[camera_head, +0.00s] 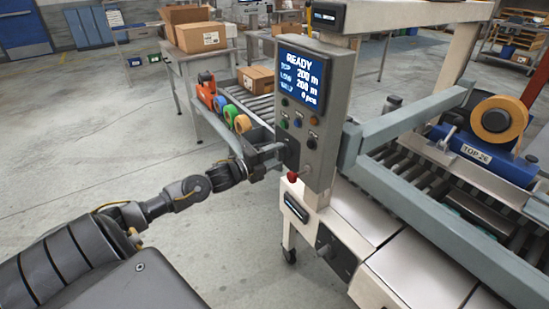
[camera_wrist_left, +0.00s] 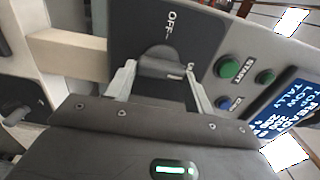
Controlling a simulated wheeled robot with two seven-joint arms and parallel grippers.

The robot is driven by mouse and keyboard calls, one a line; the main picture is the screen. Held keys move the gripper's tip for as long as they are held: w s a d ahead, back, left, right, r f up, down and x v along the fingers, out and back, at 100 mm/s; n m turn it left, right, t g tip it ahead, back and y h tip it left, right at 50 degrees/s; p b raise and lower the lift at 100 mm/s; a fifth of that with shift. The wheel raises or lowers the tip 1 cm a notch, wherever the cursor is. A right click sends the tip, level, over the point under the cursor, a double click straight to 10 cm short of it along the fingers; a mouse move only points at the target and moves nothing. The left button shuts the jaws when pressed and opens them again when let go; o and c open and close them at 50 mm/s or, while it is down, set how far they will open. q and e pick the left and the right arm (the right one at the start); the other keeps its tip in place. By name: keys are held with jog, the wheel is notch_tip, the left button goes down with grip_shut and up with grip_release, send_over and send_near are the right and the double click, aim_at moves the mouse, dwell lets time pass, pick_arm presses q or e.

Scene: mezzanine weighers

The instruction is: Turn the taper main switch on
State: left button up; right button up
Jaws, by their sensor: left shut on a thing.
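The taper's control panel (camera_head: 310,105) stands upright in the head view, with a lit screen (camera_head: 303,78) reading READY. In the left wrist view, the main switch (camera_wrist_left: 160,58) is a dark rotary knob on a black plate marked OFF. A second mark beside the right finger is mostly hidden. My left gripper (camera_head: 276,152) reaches the panel from the left. In the wrist view its two fingers (camera_wrist_left: 158,82) are on either side of the knob, shut on it. Which mark the knob points to is unclear. My right gripper is in neither view.
Green START (camera_wrist_left: 229,67) and blue (camera_wrist_left: 223,103) buttons sit close to the right finger. A red knob (camera_head: 293,177) juts out below the gripper. Tape rolls (camera_head: 242,123) stand on a bench behind. The taper's roller bed (camera_head: 425,185) is at right; open floor lies left.

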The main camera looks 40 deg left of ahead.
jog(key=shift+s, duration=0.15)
pick_arm(q)
jog(key=o, duration=1)
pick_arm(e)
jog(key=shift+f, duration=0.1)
pick_arm(q)
jog(key=shift+s, duration=0.15)
jog(key=shift+s+a+f, duration=0.1)
jog(key=shift+s+a, duration=0.05)
jog(key=shift+s, duration=0.1)
jog(key=v, duration=1)
jog(key=shift+b, duration=0.4)
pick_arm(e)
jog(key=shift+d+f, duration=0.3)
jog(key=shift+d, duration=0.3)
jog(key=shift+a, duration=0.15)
